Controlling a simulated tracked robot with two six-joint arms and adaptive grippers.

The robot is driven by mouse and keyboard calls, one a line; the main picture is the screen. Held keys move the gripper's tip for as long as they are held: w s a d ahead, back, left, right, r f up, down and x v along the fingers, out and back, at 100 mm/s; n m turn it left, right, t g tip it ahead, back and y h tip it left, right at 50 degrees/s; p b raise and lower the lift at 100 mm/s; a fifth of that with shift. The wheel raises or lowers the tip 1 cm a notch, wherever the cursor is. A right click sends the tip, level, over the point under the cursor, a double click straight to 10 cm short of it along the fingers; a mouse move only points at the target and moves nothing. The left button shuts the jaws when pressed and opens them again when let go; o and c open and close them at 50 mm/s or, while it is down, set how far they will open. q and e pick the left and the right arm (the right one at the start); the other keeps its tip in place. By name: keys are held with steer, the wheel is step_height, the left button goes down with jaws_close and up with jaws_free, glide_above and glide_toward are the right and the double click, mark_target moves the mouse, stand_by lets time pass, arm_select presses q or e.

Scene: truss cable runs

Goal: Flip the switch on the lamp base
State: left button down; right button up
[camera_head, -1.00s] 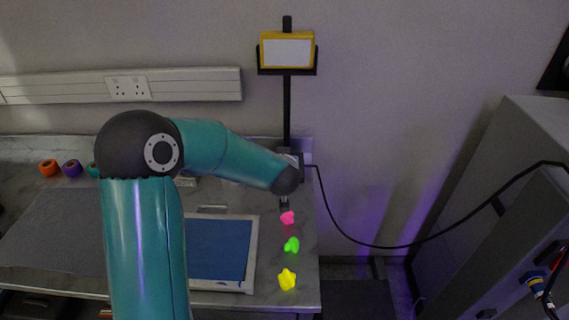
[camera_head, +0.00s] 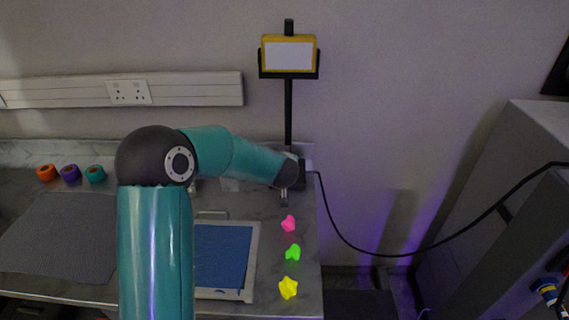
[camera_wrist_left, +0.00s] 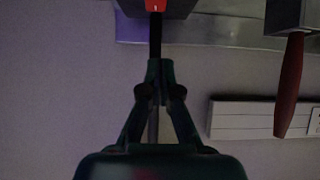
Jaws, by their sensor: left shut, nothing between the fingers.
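The work lamp has a yellow head (camera_head: 288,54) on a black post (camera_head: 288,112) at the back right of the bench. Its dark base (camera_head: 300,178) is partly hidden behind my left wrist. A red switch (camera_wrist_left: 153,5) on the dark base shows at the top edge of the left wrist view. My left gripper (camera_wrist_left: 160,66) is shut and empty. Its tips point toward the switch, with a short black bar between them in the picture; I cannot tell whether they touch anything. In the head view the left gripper (camera_head: 284,200) is small, at the base's front. My right gripper is not seen.
Pink (camera_head: 288,223), green (camera_head: 293,252) and yellow (camera_head: 288,288) pieces lie along the bench's right side. A blue panel in a white frame (camera_head: 253,262) is left of them. A black cable (camera_head: 375,246) runs right. A red handle (camera_wrist_left: 288,85) shows in the wrist view.

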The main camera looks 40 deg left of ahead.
arm_select(q)
steer(key=x, duration=0.5)
steer(key=shift+w+a+f, duration=0.2)
step_height(320, 180, down, 3)
steer(key=shift+w+a+r, duration=0.1)
steer(key=shift+r, duration=0.1)
steer(key=shift+w+a+f, duration=0.15)
steer(key=shift+f, duration=0.55)
steer(key=shift+w+a+f, duration=0.1)
steer(key=shift+w+f, duration=0.05)
steer(key=shift+f, duration=0.05)
